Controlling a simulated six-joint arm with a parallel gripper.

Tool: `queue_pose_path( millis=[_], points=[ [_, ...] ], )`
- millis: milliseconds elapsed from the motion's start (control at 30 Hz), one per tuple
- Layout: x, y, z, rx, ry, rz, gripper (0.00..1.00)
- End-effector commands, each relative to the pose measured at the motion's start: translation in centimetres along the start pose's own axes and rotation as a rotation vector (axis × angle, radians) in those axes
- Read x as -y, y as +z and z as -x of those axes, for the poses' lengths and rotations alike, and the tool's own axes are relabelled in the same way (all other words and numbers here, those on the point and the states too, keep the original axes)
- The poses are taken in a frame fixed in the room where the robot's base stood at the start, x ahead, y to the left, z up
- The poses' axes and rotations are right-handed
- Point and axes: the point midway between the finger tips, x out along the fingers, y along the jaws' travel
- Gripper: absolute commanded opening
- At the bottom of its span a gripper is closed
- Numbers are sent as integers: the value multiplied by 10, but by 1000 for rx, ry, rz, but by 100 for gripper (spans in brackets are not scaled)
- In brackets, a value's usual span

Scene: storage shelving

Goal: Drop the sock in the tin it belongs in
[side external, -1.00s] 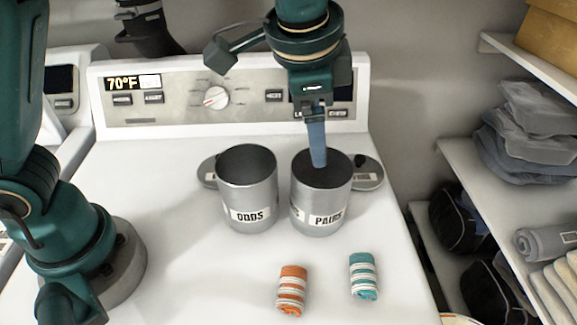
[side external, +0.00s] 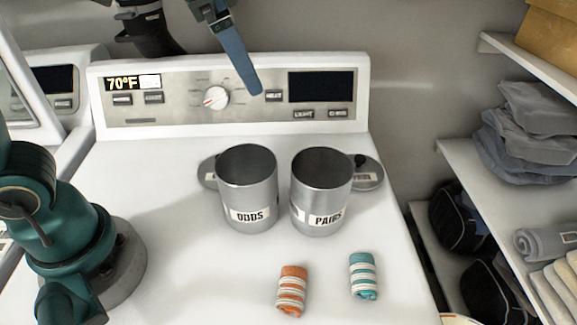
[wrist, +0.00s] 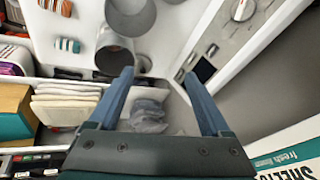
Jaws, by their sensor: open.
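Two open grey metal tins stand side by side on the white machine top. The left tin is labelled ODDS (side external: 250,190) and the right one PAIRS (side external: 321,192). A rolled orange striped sock (side external: 291,290) and a rolled teal striped sock (side external: 363,276) lie in front of the tins, apart. In the wrist view they appear at top left, orange (wrist: 55,6) and teal (wrist: 67,45). My gripper (side external: 254,88) is raised above and behind the tins, before the control panel. Its blue fingers are spread and empty in the wrist view (wrist: 158,73).
Round lids (side external: 368,173) lie beside the tins. The control panel (side external: 215,97) rises behind them. Shelves on the right hold folded grey cloth (side external: 530,135) and dark bags (side external: 460,220). The machine top around the socks is clear.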

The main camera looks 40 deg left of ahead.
Motion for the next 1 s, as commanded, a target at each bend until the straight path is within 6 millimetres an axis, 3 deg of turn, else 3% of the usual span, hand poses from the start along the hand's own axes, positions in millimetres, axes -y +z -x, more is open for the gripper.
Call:
queue_pose_path(
  millis=[233,500,700,1000],
  points=[
    [3,70,4,-56,-12,240,82],
    [-21,124,-24,-90,4,453,82],
    [-35,138,-42,-74,34,516,82],
    [-34,134,-42,-91,33,534,82]
  ],
)
